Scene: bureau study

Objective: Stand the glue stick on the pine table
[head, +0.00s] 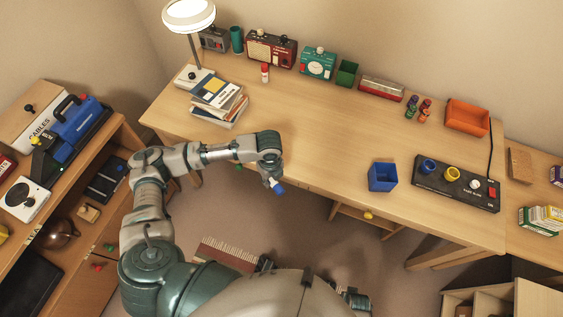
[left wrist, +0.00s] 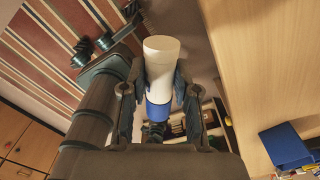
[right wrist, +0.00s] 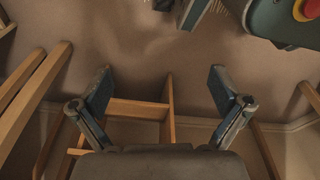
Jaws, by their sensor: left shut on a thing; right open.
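My left gripper (head: 272,182) is shut on the glue stick (head: 279,188), a white cylinder with a blue end. The stick is tilted in the head view, close to the front edge of the pine table (head: 325,135).
A blue open box (head: 382,177) and a black panel (head: 455,185) with coloured cups stand at the right. Books (head: 218,100) and a lamp (head: 190,15) stand at the left. A red-capped white bottle (head: 265,72) stands farther back. The table's middle is clear.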

